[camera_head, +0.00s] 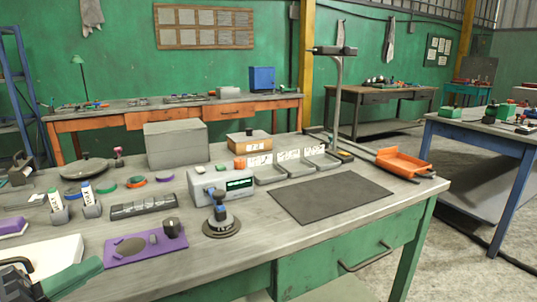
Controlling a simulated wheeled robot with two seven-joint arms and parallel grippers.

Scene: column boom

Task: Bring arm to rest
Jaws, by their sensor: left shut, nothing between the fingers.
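My left gripper (84,273) shows at the bottom left corner, with dark grey parts and a green end pointing right. It is shut and empty, over the near left part of the workbench (290,222). A white flat piece lies right behind it, and a purple plate (118,255) lies just to its right. The rest of my left arm is cut off by the picture's edge. My right gripper is not in view.
On the bench stand a grey box (176,145), a grey device with a green display (222,187), a round-based stand (221,222), grey trays (270,174) and several small parts. A dark mat (328,197) lies bare at right. A lamp post (337,95) rises behind it.

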